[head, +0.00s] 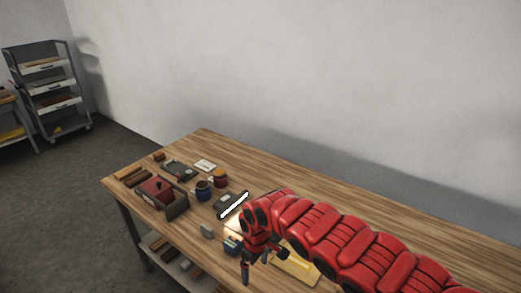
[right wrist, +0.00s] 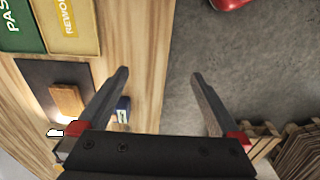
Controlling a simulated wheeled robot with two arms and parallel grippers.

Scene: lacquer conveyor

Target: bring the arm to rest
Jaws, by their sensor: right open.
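My right arm (head: 340,240) is red and reaches in from the right over the wooden table (head: 350,212). Its gripper (head: 257,268) hangs near the table's front edge, jaws apart. In the right wrist view the gripper (right wrist: 160,73) has its two dark fingers wide apart with nothing between them. The grey floor and the table's edge show beyond the fingers. My left gripper is in neither view.
A red box (head: 160,188), jars and a bright bar (head: 234,205) stand further left.

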